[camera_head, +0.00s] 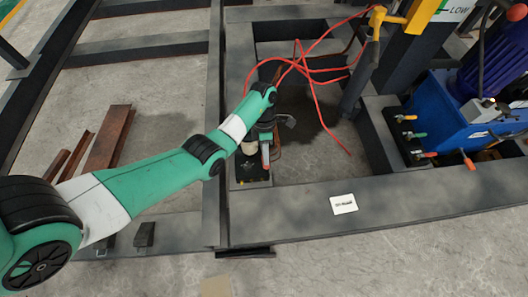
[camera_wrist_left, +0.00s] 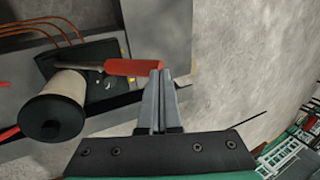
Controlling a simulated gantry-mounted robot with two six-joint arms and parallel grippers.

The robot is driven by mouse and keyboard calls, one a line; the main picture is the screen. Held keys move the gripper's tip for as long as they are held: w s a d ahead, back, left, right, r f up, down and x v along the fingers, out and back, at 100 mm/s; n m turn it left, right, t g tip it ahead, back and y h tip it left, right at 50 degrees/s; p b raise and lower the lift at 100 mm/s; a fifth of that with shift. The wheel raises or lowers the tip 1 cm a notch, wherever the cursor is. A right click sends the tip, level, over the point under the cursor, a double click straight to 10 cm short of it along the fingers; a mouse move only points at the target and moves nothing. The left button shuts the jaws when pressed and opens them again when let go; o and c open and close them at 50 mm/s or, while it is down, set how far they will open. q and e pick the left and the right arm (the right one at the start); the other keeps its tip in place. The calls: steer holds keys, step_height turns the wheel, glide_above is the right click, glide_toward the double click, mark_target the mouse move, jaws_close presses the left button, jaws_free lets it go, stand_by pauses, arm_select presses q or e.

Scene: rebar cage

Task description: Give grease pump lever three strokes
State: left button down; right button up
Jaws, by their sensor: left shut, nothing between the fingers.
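The grease pump is a pale cylinder with a black cap (camera_wrist_left: 55,112) on a dark base plate, and in the head view its pale body (camera_head: 249,147) is partly behind my left gripper. Its lever has a red grip (camera_wrist_left: 132,67) on a dark rod; the red grip also shows in the head view (camera_head: 265,157). My left gripper (camera_wrist_left: 160,73) is shut and empty. Its fingertips overlap the free end of the red grip in the wrist view; I cannot tell whether they touch it. My left gripper also shows in the head view (camera_head: 267,138). My right gripper is not in view.
Dark steel beams (camera_head: 300,210) frame the pump, with a white label (camera_head: 344,203) on the front beam. Red hoses (camera_head: 315,70) loop behind the pump. A blue unit with several coloured valve handles (camera_head: 450,115) stands at right. Rusty steel pieces (camera_head: 108,140) lie at left.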

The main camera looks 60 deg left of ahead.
arm_select(q)
steer(key=shift+s+d+f, duration=0.15)
steer(key=shift+d+f, duration=0.25)
steer(key=shift+f, duration=0.05)
steer(key=shift+d, duration=0.1)
steer(key=shift+s+d+f+p, duration=0.15)
steer(key=shift+d+f+p, duration=0.1)
steer(key=shift+f+p, duration=0.2)
steer(key=shift+d, duration=0.1)
steer(key=shift+f, duration=0.1)
steer(key=shift+s+d+f, duration=0.2)
steer(key=shift+d+f, duration=0.2)
steer(key=shift+f, duration=0.15)
